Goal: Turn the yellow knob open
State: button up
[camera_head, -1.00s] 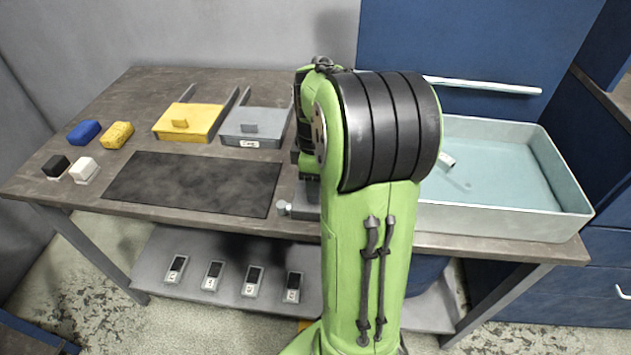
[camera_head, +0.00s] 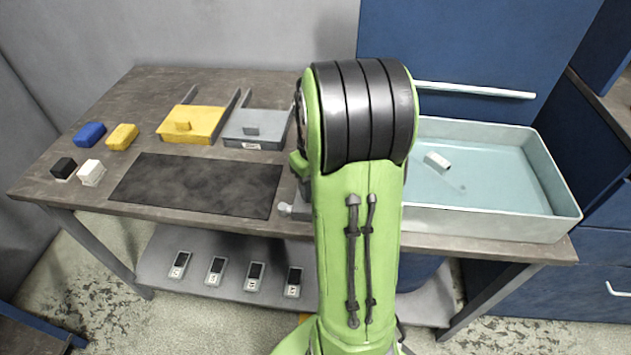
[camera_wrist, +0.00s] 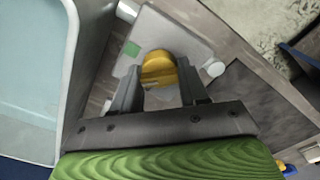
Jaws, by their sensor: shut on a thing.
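The yellow knob (camera_wrist: 157,69) shows in the wrist view, round, on a grey plate-like fixture (camera_wrist: 183,31) with a small green patch on its left. My gripper (camera_wrist: 160,84) has one finger on each side of the knob and is shut on it. In the head view my own green arm hides the knob and the gripper. Only a silver end piece (camera_head: 285,209) of the fixture shows beside the arm at the table's front edge.
A pale tray (camera_head: 490,219) stands right of my arm with a small white piece (camera_head: 437,162) inside. Several small devices lie on the lower shelf.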

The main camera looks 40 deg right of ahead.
jog(key=m+p, duration=0.1)
jog(key=m, duration=0.3)
jog(key=shift+m, duration=0.3)
jog(key=shift+m+p, duration=0.5)
jog(key=shift+m, duration=1.4)
jog(key=o, duration=1.1)
jog(key=shift+c, duration=0.2)
notch_tip(320, 180, up, 16)
jog(key=p, duration=0.5)
jog(key=shift+f, duration=0.15)
